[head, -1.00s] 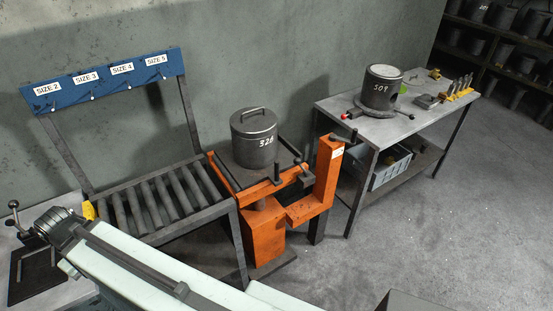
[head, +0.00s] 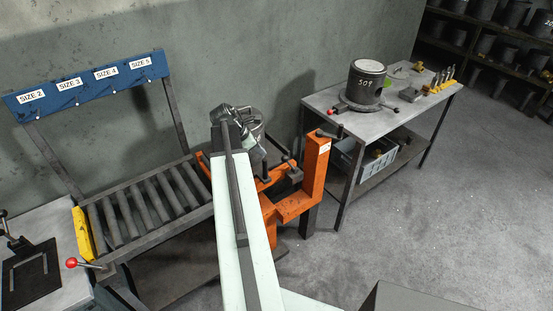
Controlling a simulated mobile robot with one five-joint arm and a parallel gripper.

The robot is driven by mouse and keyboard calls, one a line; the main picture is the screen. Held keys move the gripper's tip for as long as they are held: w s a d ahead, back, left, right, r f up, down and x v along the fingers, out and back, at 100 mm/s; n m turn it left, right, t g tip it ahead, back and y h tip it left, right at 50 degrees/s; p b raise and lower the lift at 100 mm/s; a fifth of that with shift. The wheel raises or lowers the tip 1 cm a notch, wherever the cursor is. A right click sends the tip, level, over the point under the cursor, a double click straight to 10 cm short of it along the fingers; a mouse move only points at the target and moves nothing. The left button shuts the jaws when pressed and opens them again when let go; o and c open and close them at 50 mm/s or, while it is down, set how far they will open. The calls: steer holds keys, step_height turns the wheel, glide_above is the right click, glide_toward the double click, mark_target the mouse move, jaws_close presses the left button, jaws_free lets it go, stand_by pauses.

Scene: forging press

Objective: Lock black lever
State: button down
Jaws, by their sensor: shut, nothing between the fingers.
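The orange press stand (head: 316,172) stands mid-picture in the head view. A black lever (head: 278,147) rises at a slant from its top, close to the right of my gripper. Another dark handle (head: 328,134) sticks out at the top of the orange post. My gripper (head: 250,130) is over the left part of the stand, seen from behind past my arm. It is shut and empty; its fingertips are hard to make out. The dark pot on the stand is mostly hidden behind my gripper. I cannot tell whether my gripper touches pot or lever.
A roller rack (head: 150,205) with a blue size board (head: 90,82) stands at left. A red-knobbed lever (head: 72,263) is at lower left. At right, a grey table (head: 400,118) bears pot 509 (head: 364,88) and small tools.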

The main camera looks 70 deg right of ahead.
steer(key=shift+s+d+r, duration=0.1)
steer(key=shift+s+d, duration=0.4)
steer(key=shift+s, duration=0.25)
steer(key=shift+d+f+b, duration=0.1)
steer(key=shift+f+b, duration=0.35)
steer(key=shift+b, duration=0.05)
steer(key=b, duration=0.8)
glide_toward(289, 164)
step_height(289, 164, down, 4)
steer(key=shift+w+r, duration=0.1)
steer(key=shift+w, duration=0.4)
steer(key=shift+p, duration=0.3)
